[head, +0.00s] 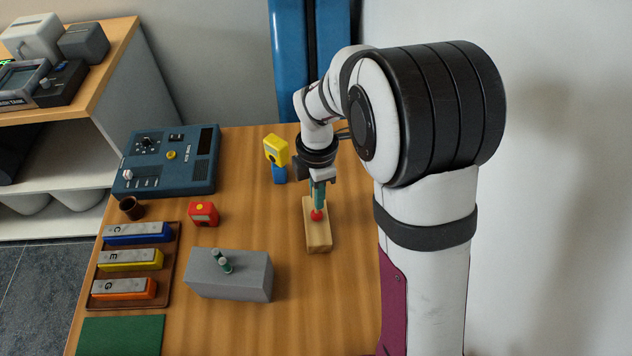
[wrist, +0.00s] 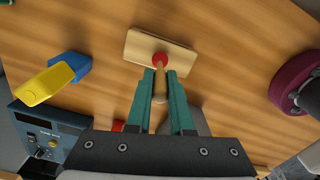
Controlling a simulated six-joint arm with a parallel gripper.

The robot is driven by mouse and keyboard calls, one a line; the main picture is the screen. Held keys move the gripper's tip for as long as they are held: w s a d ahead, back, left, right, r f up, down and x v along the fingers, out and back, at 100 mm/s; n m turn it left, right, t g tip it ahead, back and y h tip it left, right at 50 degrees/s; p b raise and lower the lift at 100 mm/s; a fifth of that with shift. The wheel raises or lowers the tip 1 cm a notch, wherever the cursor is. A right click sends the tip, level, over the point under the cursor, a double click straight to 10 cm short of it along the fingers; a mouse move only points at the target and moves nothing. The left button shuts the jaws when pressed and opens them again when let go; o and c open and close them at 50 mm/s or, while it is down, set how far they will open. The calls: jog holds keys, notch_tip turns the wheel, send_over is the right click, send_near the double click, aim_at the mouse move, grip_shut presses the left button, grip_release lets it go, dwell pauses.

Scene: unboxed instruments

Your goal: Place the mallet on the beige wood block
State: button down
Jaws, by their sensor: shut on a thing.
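The mallet has a red ball head (head: 317,215) and a light wooden handle (wrist: 160,84). My gripper (head: 318,196) is shut on the handle; in the wrist view the teal fingers (wrist: 160,76) lie on either side of it. The beige wood block (head: 318,238) lies on the table below my gripper. The red head appears over the block in the head view and at its near edge in the wrist view (wrist: 142,46). I cannot tell whether the mallet touches the block. In the head view the handle is mostly hidden by the fingers.
A yellow and blue device (head: 277,152) stands just left of my gripper. A grey box (head: 240,283), a red box (head: 203,214), a brown cup (head: 131,208), a blue console (head: 200,172) and a tray of chime bars (head: 167,270) are farther left. The table in front of the block is clear.

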jog(key=c, duration=0.8)
grip_release()
jog(key=shift+f, duration=0.1)
notch_tip(320, 180, up, 11)
jog(key=shift+r, duration=0.2)
jog(key=s+d+m+y, duration=0.1)
jog(key=s+d+m, duration=0.1)
jog(key=s+m, duration=2.2)
jog(key=f+m, duration=0.1)
jog(key=m, duration=0.1)
jog(key=shift+d+m+y, duration=0.25)
jog(key=shift+m+y, duration=0.05)
jog(key=shift+y, duration=0.1)
jog(key=shift+s, duration=0.1)
